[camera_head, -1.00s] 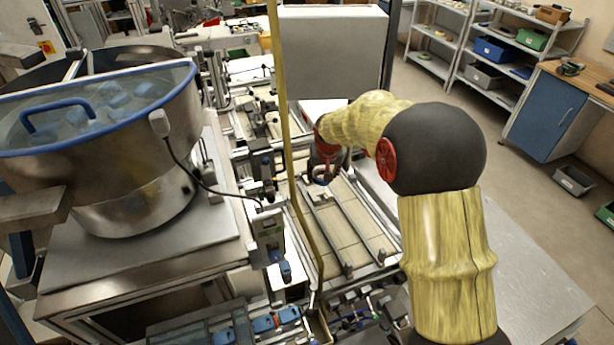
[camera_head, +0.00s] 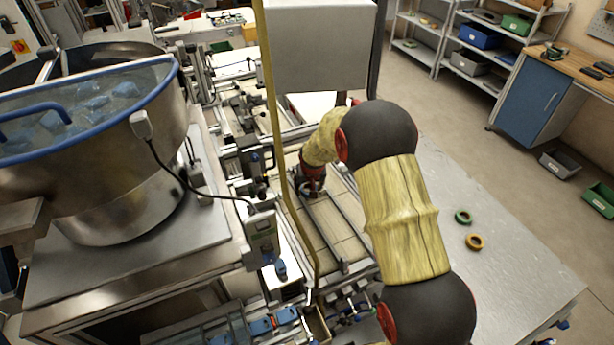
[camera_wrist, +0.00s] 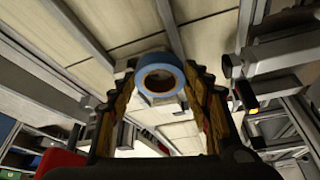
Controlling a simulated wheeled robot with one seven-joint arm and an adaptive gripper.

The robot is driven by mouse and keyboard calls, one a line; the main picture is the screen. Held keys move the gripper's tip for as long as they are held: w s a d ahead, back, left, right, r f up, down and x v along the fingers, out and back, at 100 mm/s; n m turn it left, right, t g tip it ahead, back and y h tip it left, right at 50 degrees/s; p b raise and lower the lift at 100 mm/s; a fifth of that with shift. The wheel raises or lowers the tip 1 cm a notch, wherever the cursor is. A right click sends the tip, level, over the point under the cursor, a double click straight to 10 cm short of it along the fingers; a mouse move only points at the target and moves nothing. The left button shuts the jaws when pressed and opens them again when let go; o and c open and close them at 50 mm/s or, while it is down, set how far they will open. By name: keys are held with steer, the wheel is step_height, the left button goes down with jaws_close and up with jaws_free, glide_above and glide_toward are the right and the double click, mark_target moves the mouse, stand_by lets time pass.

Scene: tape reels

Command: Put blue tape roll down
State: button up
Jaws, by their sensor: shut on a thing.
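In the wrist view my gripper (camera_wrist: 160,72) is shut on the blue tape roll (camera_wrist: 149,61), with one finger on either side. The roll is a light blue ring with a pale inner core, and its hole faces the camera. Below the roll are pale panels with metal rails; I cannot tell whether it touches them. In the head view my gripper (camera_head: 313,188) is low over the railed surface (camera_head: 325,222), left of my arm. The roll is too small and covered there to make out clearly.
A steel bowl (camera_head: 110,185) stands left. A thin yellow upright (camera_head: 273,110) and a grey box (camera_head: 320,45) are near the arm.

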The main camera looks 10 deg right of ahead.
steer(key=w, duration=0.3)
steer(key=shift+w+d+r, duration=0.1)
steer(key=shift+d+r, duration=0.1)
steer(key=shift+r, duration=0.2)
steer(key=c, duration=0.4)
steer(key=w, duration=0.4)
steer(key=shift+d+f, duration=0.35)
jaws_close()
steer(key=shift+s+f, duration=0.2)
steer(key=shift+f, duration=0.25)
steer(key=o, duration=1.7)
jaws_free()
steer(key=shift+a, duration=0.1)
